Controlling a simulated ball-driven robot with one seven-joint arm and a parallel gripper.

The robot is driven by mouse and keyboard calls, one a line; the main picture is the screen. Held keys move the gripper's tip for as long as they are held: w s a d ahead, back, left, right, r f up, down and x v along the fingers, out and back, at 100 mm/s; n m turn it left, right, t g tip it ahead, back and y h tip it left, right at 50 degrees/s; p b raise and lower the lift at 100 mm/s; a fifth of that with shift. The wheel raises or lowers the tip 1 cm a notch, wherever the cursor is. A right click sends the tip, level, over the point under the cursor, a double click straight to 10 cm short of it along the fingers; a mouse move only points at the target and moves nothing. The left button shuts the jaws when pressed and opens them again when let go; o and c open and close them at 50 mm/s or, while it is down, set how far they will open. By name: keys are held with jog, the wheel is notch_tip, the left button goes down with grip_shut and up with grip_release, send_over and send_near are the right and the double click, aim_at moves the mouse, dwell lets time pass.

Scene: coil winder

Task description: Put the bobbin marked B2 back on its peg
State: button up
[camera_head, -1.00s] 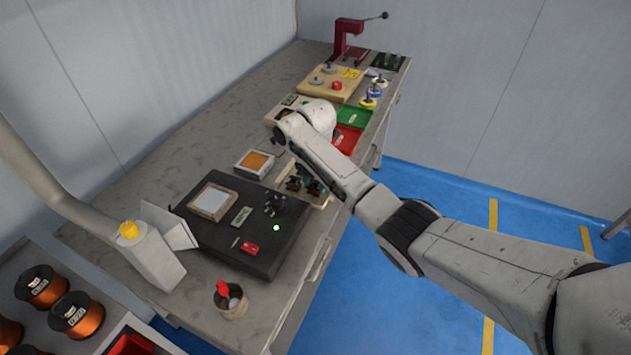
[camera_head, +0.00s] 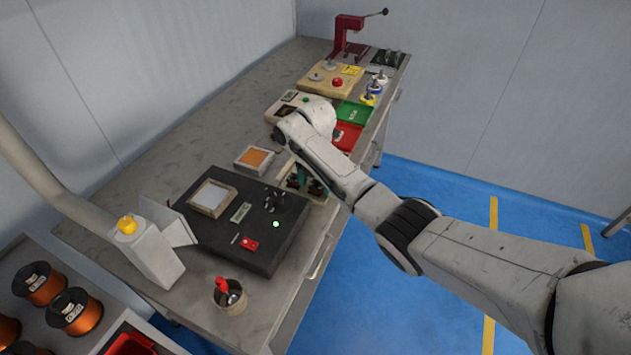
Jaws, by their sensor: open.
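My arm reaches in from the right, its wrist above the near right part of the bench. My gripper (camera_head: 303,172) is mostly hidden behind the wrist; only dark and teal parts show under it, over a small cream tray (camera_head: 322,202). Dark pieces in that tray are partly covered, and I cannot tell what they are. Toward the far right edge stand small pegged pieces: a yellow one (camera_head: 367,100), a blue one (camera_head: 375,88) and a white one (camera_head: 381,78). I cannot read a B2 mark on anything, nor tell which peg belongs to B2.
A black board (camera_head: 215,245) with a light framed pad lies in front, beside a cup (camera_head: 231,298). Green (camera_head: 353,114) and red (camera_head: 348,136) trays lie beyond my wrist. A dark red press (camera_head: 348,35) stands at the far end. Copper spools (camera_head: 75,312) sit lower left.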

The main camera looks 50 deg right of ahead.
notch_tip(320, 180, up, 11)
jog(key=shift+b, duration=0.3)
